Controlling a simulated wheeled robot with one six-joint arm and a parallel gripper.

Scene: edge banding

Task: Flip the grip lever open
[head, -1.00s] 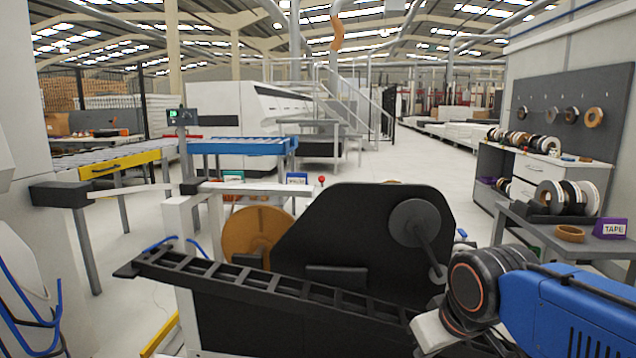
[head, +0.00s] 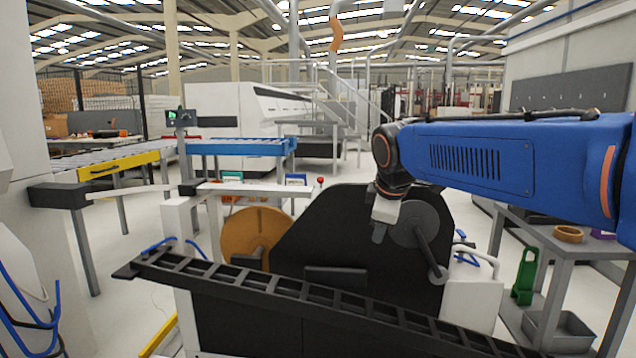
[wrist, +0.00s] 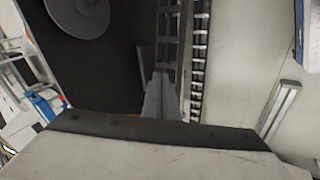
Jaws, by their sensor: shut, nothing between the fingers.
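A dark grey round disc (head: 414,222) sits on the black machine panel (head: 320,235). A dark arm (head: 430,252) runs down from the disc to a rounded end; I cannot tell for sure whether this is the grip lever. My gripper (head: 378,236) points down just left of the disc in the head view. In the wrist view its fingers (wrist: 161,100) are together and empty above the machine. The disc also shows at the top left there (wrist: 80,14). Whether the fingers touch anything is not clear.
A black slotted rail (head: 300,300) crosses in front of the panel. An orange-brown roll (head: 256,236) stands behind the rail on the left. A grey table (head: 570,245) with a tape roll (head: 569,235) is at the right, with a green tool (head: 524,276) beside it.

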